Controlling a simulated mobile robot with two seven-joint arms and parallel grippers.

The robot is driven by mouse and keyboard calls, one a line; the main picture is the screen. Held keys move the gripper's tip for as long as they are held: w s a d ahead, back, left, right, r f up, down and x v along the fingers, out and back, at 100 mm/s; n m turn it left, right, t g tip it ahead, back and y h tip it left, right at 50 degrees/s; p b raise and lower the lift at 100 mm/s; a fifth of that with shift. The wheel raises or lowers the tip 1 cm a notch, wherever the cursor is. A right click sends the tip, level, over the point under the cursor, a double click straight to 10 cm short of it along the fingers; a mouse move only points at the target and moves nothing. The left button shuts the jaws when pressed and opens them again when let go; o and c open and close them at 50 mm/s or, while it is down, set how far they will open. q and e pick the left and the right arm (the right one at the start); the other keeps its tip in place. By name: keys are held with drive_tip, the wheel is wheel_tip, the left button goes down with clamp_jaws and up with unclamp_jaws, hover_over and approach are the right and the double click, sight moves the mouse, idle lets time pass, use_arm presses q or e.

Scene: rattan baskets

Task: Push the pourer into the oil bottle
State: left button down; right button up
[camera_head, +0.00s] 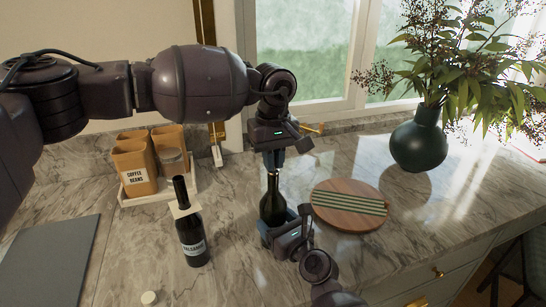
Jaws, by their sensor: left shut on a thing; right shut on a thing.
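The oil bottle (272,207) is dark green and stands upright on the marble counter. My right gripper (271,230) is shut on its lower body from the front right. My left gripper (274,160) points straight down right above the bottle's neck and is shut on the pourer (273,173). The pourer is mostly hidden between the fingers; only a small light bit shows at the bottle's mouth. It is in line with the neck, but I cannot tell how deep it sits.
A dark balsamic bottle (192,238) stands to the left, with a small cork-like piece (149,297) in front. A tray (133,201) with canisters is behind. A round wooden board (336,215) and a dark vase (418,145) are to the right. A grey slab (45,265) lies front left.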

use_arm(q)
drive_tip(key=shift+f, duration=0.2)
drive_tip(key=c, duration=1.1)
unclamp_jaws()
wheel_tip(320, 180, up, 12)
drive_tip(key=shift+f, duration=0.1)
use_arm(e)
drive_tip(key=o, duration=1.4)
drive_tip(key=shift+c, duration=0.2)
drive_tip(key=shift+s+d, duration=0.1)
